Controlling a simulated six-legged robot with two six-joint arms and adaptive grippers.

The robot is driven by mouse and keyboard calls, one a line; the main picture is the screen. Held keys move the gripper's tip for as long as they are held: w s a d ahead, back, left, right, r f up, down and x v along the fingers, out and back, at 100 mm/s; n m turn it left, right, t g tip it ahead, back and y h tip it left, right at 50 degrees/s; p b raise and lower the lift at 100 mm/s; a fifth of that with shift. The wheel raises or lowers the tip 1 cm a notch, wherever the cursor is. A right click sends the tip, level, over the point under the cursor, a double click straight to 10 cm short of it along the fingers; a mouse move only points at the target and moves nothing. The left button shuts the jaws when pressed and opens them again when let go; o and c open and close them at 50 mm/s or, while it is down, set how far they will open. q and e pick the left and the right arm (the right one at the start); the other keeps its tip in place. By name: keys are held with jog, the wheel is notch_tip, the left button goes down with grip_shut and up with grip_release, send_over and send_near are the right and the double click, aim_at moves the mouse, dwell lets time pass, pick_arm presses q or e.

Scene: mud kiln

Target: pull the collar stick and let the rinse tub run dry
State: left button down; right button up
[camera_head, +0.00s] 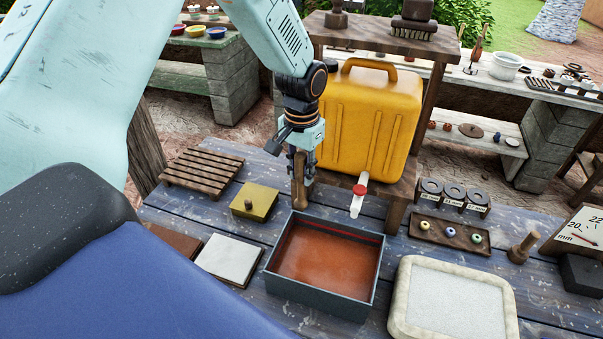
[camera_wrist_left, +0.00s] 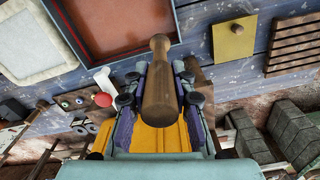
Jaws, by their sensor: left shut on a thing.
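The rinse tub (camera_head: 374,275) is a dark grey open box on the blue table, its inside reddish brown. I cannot tell whether that is liquid or bare floor. My left gripper (camera_head: 302,160) points down at the tub's back left corner, shut on a wooden stick (camera_head: 299,192). The stick's lower end overlaps the tub's rim in the head view; I cannot tell whether it touches. In the left wrist view the stick (camera_wrist_left: 160,85) stands between the fingers (camera_wrist_left: 160,90), its rounded end towards the tub (camera_wrist_left: 175,45). My right gripper is not in view.
A yellow canister (camera_head: 370,120) with a red-and-white tap (camera_head: 358,195) stands just behind the tub. A yellow lidded box (camera_head: 253,202), a white tile (camera_head: 229,259) and a slatted rack (camera_head: 203,171) lie left. A pale framed tray (camera_head: 455,300) and a bead tray (camera_head: 449,234) lie right.

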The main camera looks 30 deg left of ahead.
aim_at(302, 154)
pick_arm(q)
jog(key=shift+r, duration=2.85)
dwell(0.4)
